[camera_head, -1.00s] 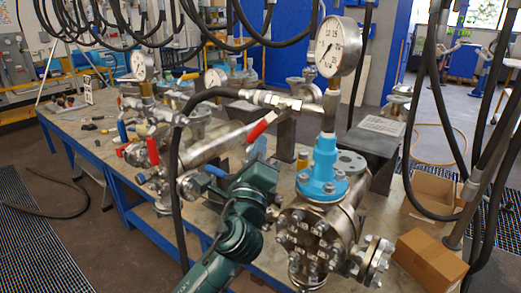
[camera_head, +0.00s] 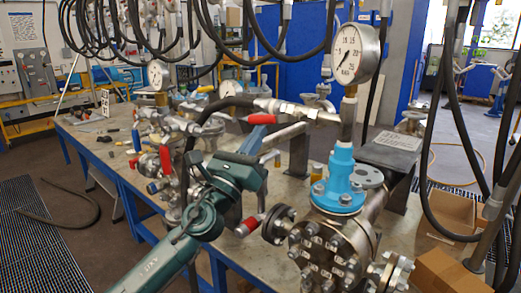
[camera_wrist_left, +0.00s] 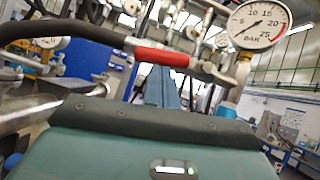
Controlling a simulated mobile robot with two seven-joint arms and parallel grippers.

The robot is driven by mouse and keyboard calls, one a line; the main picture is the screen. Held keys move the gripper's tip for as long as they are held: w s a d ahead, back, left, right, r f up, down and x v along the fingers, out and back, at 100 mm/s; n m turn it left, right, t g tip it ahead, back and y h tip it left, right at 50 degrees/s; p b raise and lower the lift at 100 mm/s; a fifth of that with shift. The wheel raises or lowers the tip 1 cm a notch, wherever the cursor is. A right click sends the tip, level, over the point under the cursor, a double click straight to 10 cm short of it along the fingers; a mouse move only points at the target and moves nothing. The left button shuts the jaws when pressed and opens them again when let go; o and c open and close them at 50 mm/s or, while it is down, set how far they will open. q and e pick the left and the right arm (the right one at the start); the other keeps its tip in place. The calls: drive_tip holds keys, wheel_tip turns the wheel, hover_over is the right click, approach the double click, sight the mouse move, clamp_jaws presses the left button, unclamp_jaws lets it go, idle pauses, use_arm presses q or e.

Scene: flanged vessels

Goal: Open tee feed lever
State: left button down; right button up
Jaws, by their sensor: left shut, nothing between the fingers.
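The tee feed lever (camera_head: 262,119) has a red grip and sits on the hose line that runs to the large gauge (camera_head: 354,54). It lies nearly level, close below and roughly along the black hose (camera_head: 222,105). It also shows in the left wrist view (camera_wrist_left: 162,57), beside the hose end. My left gripper (camera_head: 254,134) is shut and empty, its blue fingers pointing up just under the red grip. In the left wrist view the fingers (camera_wrist_left: 161,75) end close to the grip; I cannot tell whether they touch. My right gripper is out of view.
A blue-necked flanged vessel (camera_head: 340,172) stands right of my left arm. Another red handle (camera_head: 247,226) is below my wrist, and more red handles (camera_head: 165,160) are to the left. Black hoses hang overhead and at right. Cardboard boxes (camera_head: 443,270) lie at lower right.

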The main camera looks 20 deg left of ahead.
use_arm(q)
drive_tip(key=shift+w+a+r+m+h, duration=0.1)
drive_tip(key=shift+a+r+m+h, duration=0.2)
drive_tip(key=shift+r+m+h, duration=0.3)
idle(0.4)
